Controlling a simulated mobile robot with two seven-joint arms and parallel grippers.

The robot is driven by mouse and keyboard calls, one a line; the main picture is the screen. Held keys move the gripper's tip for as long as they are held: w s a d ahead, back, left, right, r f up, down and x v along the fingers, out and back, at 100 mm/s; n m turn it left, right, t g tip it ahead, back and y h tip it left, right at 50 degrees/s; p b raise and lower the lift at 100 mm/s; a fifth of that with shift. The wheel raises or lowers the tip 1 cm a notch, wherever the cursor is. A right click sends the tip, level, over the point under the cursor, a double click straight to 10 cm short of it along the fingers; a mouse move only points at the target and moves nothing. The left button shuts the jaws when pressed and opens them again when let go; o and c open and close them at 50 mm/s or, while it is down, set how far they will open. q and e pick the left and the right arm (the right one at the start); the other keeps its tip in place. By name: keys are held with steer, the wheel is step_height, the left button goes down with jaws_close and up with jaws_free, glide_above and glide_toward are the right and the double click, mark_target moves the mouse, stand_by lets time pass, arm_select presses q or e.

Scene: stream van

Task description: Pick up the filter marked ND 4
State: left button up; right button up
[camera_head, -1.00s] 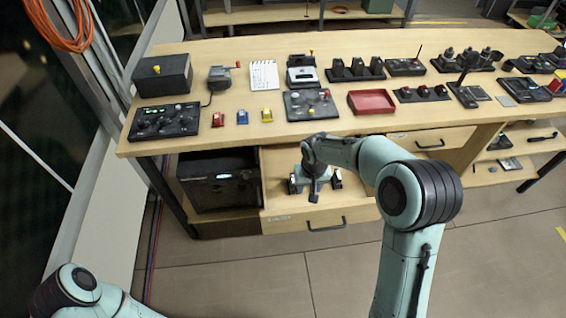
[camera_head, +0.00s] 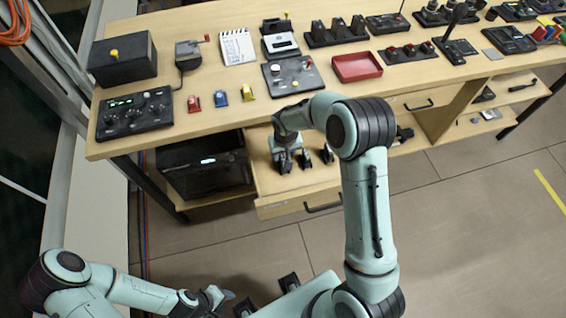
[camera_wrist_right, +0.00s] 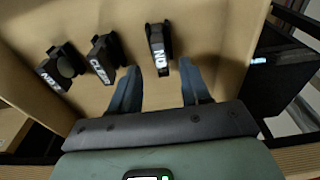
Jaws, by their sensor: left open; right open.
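Three dark filter holders with white lettering lie in the open drawer. In the right wrist view, one marked ND (camera_wrist_right: 158,42) is just beyond and between my right fingertips, its number not legible. A CLEAR-marked one (camera_wrist_right: 103,58) is left of it, and another marked ND (camera_wrist_right: 60,66) is at far left, number also unclear. My right gripper (camera_wrist_right: 160,72) is open, pointing down into the drawer; in the head view (camera_head: 284,158) it is over the drawer's left part, partly covered by its arm. My left gripper (camera_head: 218,297) is open and empty, low in front of the bench.
The open wooden drawer (camera_head: 270,208) hangs below the bench top (camera_head: 220,140). A black box unit with a white light (camera_head: 205,172) stands left of the drawer. A red tray (camera_head: 357,67), control panels and small colored blocks stand on the bench. The floor in front is clear.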

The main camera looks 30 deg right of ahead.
mark_target(283, 159)
steer(key=f, duration=0.3)
steer(key=w+f, duration=0.1)
steer(key=f, duration=0.1)
steer(key=shift+p, duration=0.3)
steer(key=shift+s, duration=0.1)
jaws_close()
steer(key=shift+r, duration=0.15)
